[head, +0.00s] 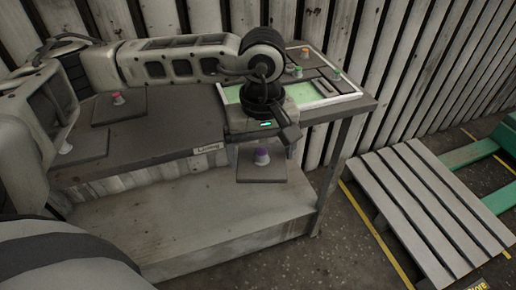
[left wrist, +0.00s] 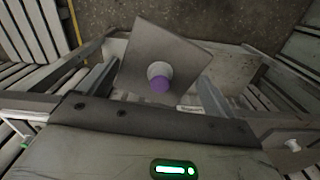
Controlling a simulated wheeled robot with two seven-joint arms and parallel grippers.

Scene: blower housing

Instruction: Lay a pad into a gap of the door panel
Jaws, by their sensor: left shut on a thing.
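My left gripper (head: 263,143) is shut on a square dark grey pad (head: 262,175) by its white and purple knob. It holds the pad off the front edge of the table, clear of any surface that I can see. In the left wrist view the pad (left wrist: 150,50) shows turned, with the knob (left wrist: 160,78) between the fingers. The door panel (head: 330,102) has a white frame and lies at the table's right end. Bare pale green shows in it, beside dark pads with orange and green knobs. My arm and gripper hide part of the panel. My right gripper is not in view.
A pad with a red knob (head: 118,112) and one with a white knob (head: 78,149) lie on the table (head: 150,135) at the left. A lower shelf (head: 200,215) runs beneath. A slatted pallet (head: 415,200) stands on the floor at the right.

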